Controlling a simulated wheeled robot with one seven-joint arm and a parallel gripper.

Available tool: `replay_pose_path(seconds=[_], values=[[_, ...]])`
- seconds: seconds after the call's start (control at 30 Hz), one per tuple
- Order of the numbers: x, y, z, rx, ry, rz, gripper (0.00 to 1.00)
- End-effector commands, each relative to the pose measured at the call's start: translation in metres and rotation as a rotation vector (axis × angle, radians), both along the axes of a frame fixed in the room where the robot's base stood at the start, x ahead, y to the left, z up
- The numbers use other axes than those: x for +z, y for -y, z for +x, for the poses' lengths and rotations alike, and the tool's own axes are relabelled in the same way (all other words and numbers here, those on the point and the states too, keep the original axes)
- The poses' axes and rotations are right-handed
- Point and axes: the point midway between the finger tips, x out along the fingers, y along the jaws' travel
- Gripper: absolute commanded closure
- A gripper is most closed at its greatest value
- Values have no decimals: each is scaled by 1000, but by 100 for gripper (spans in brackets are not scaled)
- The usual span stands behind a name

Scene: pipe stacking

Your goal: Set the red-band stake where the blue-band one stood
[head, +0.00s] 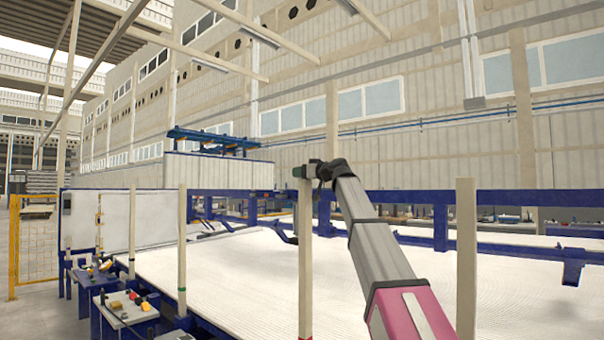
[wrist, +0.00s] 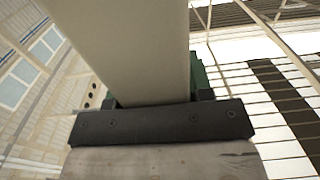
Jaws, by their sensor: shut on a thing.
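My gripper (head: 303,171) is shut on the upper end of a pale upright stake (head: 305,260) in the middle of the head view. In the wrist view this stake (wrist: 130,45) fills the space between the green fingers, in front of the dark palm bar. Other pale stakes stand upright: a tall one at the right (head: 466,260), one at the left (head: 182,250) and a thinner one farther left (head: 132,235). No red or blue band shows on these either. The lower ends of the nearer stakes are cut off or hidden.
A wide white ribbed bed (head: 250,268) lies behind the stakes. A blue frame rail (head: 440,228) with uprights runs across behind it. A small bench with a control box (head: 125,308) stands at the lower left. A yellow fence (head: 35,240) is at far left.

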Motion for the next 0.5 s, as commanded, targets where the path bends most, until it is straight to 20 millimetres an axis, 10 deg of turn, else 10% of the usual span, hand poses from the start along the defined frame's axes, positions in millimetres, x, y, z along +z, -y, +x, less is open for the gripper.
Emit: replay_pose_path(seconds=[0.5], values=[[-2, 0, 0, 0, 0, 2, 100]])
